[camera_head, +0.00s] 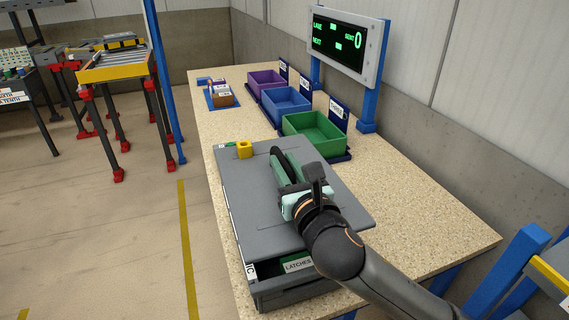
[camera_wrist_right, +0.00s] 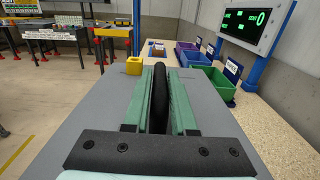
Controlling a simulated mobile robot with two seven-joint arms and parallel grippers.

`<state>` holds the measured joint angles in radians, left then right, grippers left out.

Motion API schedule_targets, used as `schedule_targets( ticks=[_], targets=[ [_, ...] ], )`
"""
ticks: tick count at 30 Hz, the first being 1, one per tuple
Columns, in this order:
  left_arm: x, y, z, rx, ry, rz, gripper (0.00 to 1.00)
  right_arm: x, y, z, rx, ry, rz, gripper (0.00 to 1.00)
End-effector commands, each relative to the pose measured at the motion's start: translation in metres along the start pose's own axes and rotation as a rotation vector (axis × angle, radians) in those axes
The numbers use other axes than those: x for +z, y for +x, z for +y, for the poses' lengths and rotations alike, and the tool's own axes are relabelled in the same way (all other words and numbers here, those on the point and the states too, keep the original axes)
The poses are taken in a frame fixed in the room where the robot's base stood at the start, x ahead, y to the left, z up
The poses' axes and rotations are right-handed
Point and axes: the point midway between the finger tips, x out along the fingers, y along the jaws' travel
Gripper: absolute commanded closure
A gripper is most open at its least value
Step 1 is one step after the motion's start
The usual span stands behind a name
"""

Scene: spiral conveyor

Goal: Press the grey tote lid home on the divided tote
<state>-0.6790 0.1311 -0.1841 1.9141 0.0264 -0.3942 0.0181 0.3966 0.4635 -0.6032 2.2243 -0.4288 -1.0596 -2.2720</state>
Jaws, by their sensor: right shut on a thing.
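The grey tote lid (camera_head: 335,205) lies over the divided tote (camera_head: 285,292) on the table and covers most of its top. The tote's near end shows uncovered, with a green piece labelled "LATCHES" (camera_head: 298,265) inside. How the lid's far edges seat is hard to tell. My right gripper (camera_head: 284,168) is shut on the lid's dark upright handle (camera_wrist_right: 158,95), with a green finger on each side in the right wrist view. A yellow block (camera_head: 244,150) with a hole is at the far-left end. My left gripper is not in view.
Purple (camera_head: 267,82), blue (camera_head: 287,101) and green (camera_head: 314,134) bins line the table's back right, beside a display screen (camera_head: 340,40). A small brown box (camera_head: 222,95) sits on a blue mat at the far end. The speckled table (camera_head: 420,215) is clear at right.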

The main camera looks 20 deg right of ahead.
Motion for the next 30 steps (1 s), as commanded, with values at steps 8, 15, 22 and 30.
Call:
schedule_targets(
  ticks=[8,15,22,30],
  targets=[
    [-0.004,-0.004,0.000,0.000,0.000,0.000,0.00,0.003,0.000,0.000,0.000,-0.001,-0.002,1.00],
    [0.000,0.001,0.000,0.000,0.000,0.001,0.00,-0.015,0.000,0.000,0.000,-0.001,-0.001,1.00],
    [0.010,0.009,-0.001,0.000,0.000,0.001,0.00,-0.038,0.000,-0.001,-0.001,-0.002,-0.001,1.00],
    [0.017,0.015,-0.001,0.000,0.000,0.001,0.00,-0.054,0.000,-0.001,0.001,-0.001,-0.002,1.00]
  ],
)
